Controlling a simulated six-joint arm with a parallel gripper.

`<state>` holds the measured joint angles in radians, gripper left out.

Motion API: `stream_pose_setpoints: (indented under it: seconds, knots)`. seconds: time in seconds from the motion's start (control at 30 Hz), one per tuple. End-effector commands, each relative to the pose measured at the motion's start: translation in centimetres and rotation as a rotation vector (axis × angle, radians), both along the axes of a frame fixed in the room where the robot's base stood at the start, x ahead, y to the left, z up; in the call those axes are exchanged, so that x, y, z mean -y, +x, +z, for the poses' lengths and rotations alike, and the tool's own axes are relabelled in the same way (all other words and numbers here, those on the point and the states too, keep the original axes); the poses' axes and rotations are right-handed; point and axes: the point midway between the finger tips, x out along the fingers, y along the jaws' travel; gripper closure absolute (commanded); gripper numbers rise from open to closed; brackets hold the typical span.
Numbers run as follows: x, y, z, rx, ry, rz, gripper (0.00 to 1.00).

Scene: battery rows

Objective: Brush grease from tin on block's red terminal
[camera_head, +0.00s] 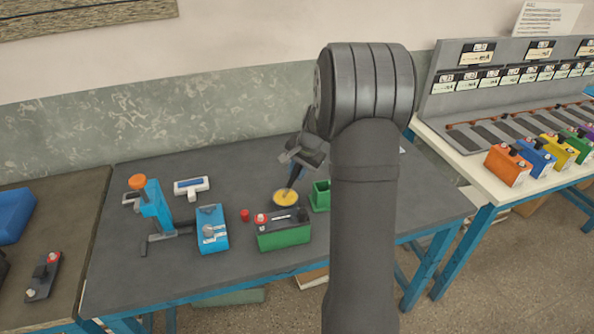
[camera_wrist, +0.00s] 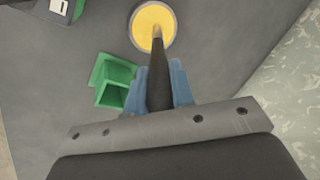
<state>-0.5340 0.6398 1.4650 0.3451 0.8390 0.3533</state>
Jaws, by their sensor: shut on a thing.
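My gripper (camera_head: 306,158) is shut on the dark handle of a brush (camera_wrist: 158,75), which points down at the grease tin. The round tin of yellow grease (camera_head: 286,198) stands on the grey table; it also shows at the top of the wrist view (camera_wrist: 147,18). The brush tip overlaps the yellow grease in the wrist view; I cannot tell how deep it is. The green battery block (camera_head: 284,236) sits in front of the tin. Its red terminal (camera_head: 262,218) is on the left end of its top.
A green open holder (camera_head: 320,196) stands right of the tin, partly behind my arm. Coloured batteries (camera_head: 508,165) stand on the right table.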

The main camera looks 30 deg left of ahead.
Motion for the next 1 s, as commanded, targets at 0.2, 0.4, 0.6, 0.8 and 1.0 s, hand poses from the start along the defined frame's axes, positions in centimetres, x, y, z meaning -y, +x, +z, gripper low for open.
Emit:
stream_pose_setpoints:
  seconds: [0.2, 0.4, 0.6, 0.8, 1.0]
  knots:
    - [-0.1, 0.1, 1.9, 0.004, 0.002, 0.001, 1.0]
    - [-0.1, 0.1, 3.5, 0.003, 0.002, -0.001, 1.0]
    - [-0.1, 0.1, 5.1, 0.005, 0.003, 0.001, 1.0]
    - [0.0, 0.1, 6.5, 0.003, 0.002, 0.0, 1.0]
    - [0.0, 0.0, 6.9, 0.002, 0.001, -0.001, 1.0]
